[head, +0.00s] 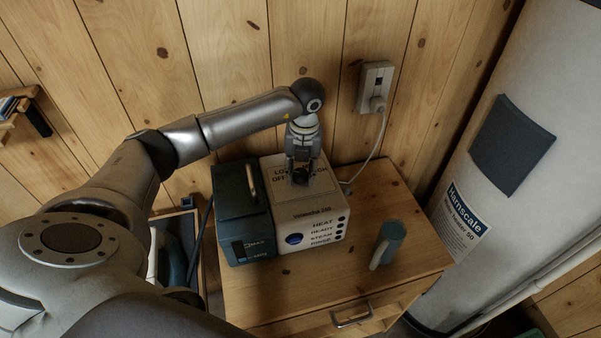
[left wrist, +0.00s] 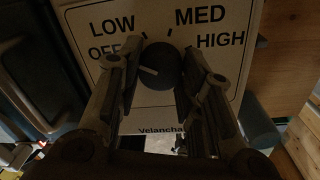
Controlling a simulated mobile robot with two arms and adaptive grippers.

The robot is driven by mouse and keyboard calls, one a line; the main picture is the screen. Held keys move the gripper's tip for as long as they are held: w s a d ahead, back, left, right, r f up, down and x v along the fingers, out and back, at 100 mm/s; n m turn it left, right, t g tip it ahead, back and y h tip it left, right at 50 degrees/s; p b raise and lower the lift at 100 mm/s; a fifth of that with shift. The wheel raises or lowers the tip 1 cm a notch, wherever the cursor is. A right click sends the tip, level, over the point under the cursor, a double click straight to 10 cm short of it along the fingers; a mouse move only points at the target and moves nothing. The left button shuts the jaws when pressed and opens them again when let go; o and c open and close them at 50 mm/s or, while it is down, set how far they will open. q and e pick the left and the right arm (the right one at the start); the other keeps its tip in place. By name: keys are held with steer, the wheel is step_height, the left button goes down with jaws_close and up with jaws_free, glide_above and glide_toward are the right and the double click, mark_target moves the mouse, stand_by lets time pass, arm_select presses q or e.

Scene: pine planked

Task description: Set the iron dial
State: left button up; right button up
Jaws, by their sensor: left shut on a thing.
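The dial (left wrist: 160,62) is a dark round knob on the white top panel of the iron's station (head: 305,215). Its short white mark points left, towards the word OFF. LOW, MED and HIGH are printed around the dial. My left gripper (head: 301,174) reaches down onto the panel from above. In the left wrist view its fingers (left wrist: 158,76) stand on both sides of the dial and are shut on it. In the head view the gripper hides the dial. My right gripper is not in view.
A dark teal tank (head: 240,214) adjoins the station's left side. A cord runs to the wall socket (head: 375,87). A large white water heater (head: 505,150) stands at right.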

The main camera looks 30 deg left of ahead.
mark_target(303, 173)
arm_select(q)
steer(key=shift+w+n, duration=0.1)
steer(key=shift+n, duration=0.7)
steer(key=shift+r, duration=0.1)
steer(key=o, duration=1)
steer(key=shift+o, duration=0.2)
steer(key=shift+r, duration=0.15)
step_height(303, 173, up, 12)
steer(key=shift+w+d+f, duration=0.15)
steer(key=shift+d+f, duration=0.05)
steer(key=shift+d, duration=0.05)
